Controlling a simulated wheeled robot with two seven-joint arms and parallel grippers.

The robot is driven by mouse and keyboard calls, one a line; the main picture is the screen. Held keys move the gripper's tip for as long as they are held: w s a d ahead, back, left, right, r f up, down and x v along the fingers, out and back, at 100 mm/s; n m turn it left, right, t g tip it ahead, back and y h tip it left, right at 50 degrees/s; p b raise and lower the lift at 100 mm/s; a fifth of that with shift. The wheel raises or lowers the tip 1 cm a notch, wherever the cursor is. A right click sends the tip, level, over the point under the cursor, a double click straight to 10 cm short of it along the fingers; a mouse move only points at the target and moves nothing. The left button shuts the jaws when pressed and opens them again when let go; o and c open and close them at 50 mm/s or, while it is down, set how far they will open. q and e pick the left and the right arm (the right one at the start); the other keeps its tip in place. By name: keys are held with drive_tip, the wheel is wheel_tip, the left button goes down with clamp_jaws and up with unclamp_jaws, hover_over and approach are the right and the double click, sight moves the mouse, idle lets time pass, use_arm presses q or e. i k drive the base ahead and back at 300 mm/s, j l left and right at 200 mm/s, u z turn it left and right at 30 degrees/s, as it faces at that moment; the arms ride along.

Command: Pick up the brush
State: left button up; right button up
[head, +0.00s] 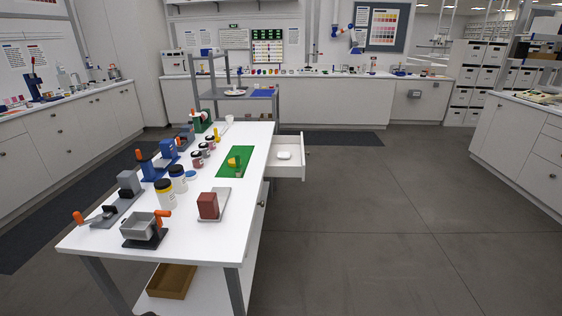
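I cannot make out a brush for certain in the head view. A green mat (225,174) lies on the white table (195,235), with a yellow piece (234,161) and a small upright darker item (239,169) on it, too small to identify. Neither of my grippers is in view.
A red-brown block (208,205) sits near the front on a pale plate. A drawer (285,170) stands open at the right. The floor (390,225) there is clear.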

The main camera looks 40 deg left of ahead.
sight(238, 171)
drive_tip(key=i+u, duration=0.7)
drive_tip(key=i, duration=0.25)
drive_tip(key=i+l+u, duration=0.3)
drive_tip(key=i, duration=0.15)
drive_tip(key=i+l+u, duration=0.35)
drive_tip(key=i+j, duration=0.1)
